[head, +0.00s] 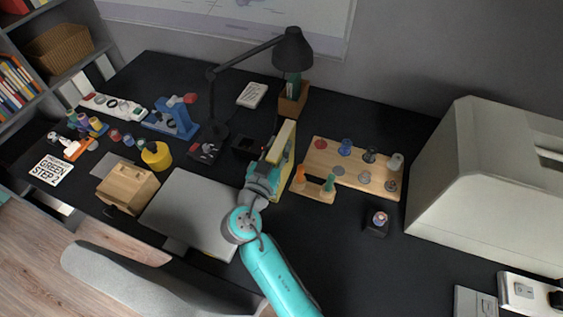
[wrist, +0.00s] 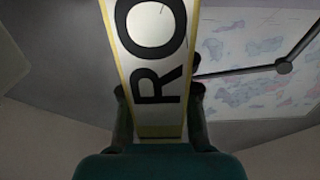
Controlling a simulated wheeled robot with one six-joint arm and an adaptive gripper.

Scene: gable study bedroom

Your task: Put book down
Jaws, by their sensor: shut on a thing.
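My gripper (head: 266,172) is shut on a book (head: 284,142), which stands out from the jaws above the middle of the black desk (head: 330,235). The book looks yellow with a pale top edge in the head view. In the wrist view the book (wrist: 150,60) fills the middle, pale with yellow edges and large black letters "RO", between the two fingers (wrist: 160,115). It looks upright; I cannot tell whether its lower edge touches the desk. My gripper hides part of it.
Close right is a wooden board with pegs (head: 330,158); a lamp (head: 292,52) stands behind. A large pale machine (head: 480,180) fills the far right. Bare desk shows at the front right.

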